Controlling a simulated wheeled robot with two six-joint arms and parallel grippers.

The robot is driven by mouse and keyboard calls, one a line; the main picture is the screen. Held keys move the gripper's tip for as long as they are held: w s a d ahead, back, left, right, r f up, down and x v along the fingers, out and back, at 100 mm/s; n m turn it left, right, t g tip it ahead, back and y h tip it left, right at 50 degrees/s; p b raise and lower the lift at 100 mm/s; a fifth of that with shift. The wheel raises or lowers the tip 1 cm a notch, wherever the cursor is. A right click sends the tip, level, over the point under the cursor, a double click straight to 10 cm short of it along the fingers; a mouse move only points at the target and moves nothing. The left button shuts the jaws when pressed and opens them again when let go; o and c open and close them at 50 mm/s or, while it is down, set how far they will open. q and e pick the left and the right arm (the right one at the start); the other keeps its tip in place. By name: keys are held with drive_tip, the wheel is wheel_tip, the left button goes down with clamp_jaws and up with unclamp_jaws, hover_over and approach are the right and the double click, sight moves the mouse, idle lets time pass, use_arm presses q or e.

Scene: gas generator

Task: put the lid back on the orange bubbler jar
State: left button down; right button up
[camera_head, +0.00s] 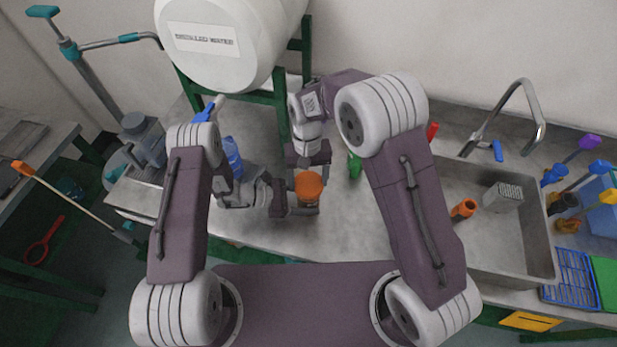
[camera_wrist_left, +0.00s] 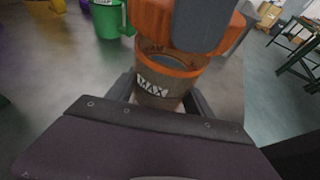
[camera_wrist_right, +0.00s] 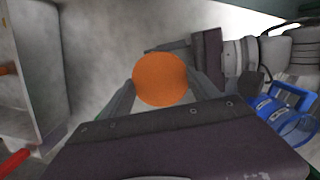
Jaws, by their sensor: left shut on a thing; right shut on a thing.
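The orange lid (camera_head: 309,186) is directly above the jar in the head view. My right gripper (camera_head: 308,176) is shut on it from the far side; the lid's round top lies between the fingertips (camera_wrist_right: 160,82) in the right wrist view. The bubbler jar (camera_wrist_left: 160,88), clear brownish with an orange rim and a "MAX" label, is held upright by my left gripper (camera_wrist_left: 162,98). In the left wrist view the lid (camera_wrist_left: 160,22) is just over the jar's mouth, and part of the opening shows below it. A right finger hides part of the lid.
A blue vessel (camera_head: 231,158) stands left on the bench, near my left arm. A green object (camera_head: 355,165) is right of the grippers. The sink (camera_head: 500,235) with an orange jar (camera_head: 464,209) is further right. The bench front is clear.

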sight(309, 184)
drive_tip(key=shift+f, duration=0.1)
drive_tip(key=shift+f, duration=0.8)
drive_tip(key=shift+f, duration=0.55)
drive_tip(key=m, duration=0.6)
drive_tip(key=shift+y, duration=0.4)
drive_tip(key=m, duration=0.7)
drive_tip(key=shift+d+m+t+y, duration=0.1)
drive_tip(key=shift+m+t+y, duration=0.2)
drive_tip(key=shift+t, duration=0.1)
drive_tip(key=m, duration=0.6)
drive_tip(key=shift+s+m+t, duration=0.1)
drive_tip(key=shift+m+t, duration=0.2)
drive_tip(key=shift+t, duration=0.1)
drive_tip(key=m, duration=0.5)
drive_tip(key=shift+t, duration=0.3)
drive_tip(key=m, duration=0.4)
